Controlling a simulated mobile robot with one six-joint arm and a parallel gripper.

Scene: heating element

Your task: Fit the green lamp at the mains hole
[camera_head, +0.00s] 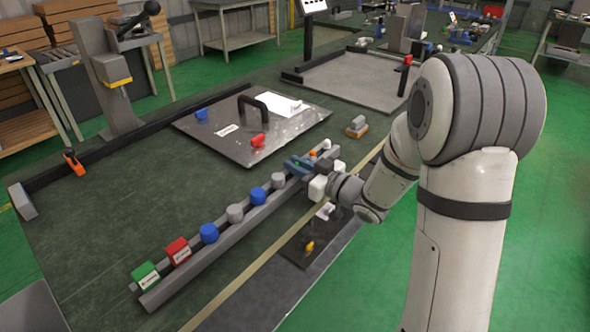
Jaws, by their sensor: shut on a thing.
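My gripper (312,168) is at the far right end of the grey rail (200,262), low over it. It is shut on a small part, mostly hidden by the fingers. A dark blue-green piece (297,164) shows at the fingers; I cannot tell whether it is the green lamp. A green block (146,275) with a white label sits at the near left end of the rail. The grey panel plate (205,133) lies behind the rail with a black handle, a blue part (202,115), and a red part (258,140). I cannot make out the mains hole.
A red block (178,250), blue cylinders (209,233) and grey cylinders (235,213) stand along the rail. A yellow part (309,246) lies on a dark mat at the front edge. A grey-orange block (357,126) stands right of the plate. The left tabletop is largely clear.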

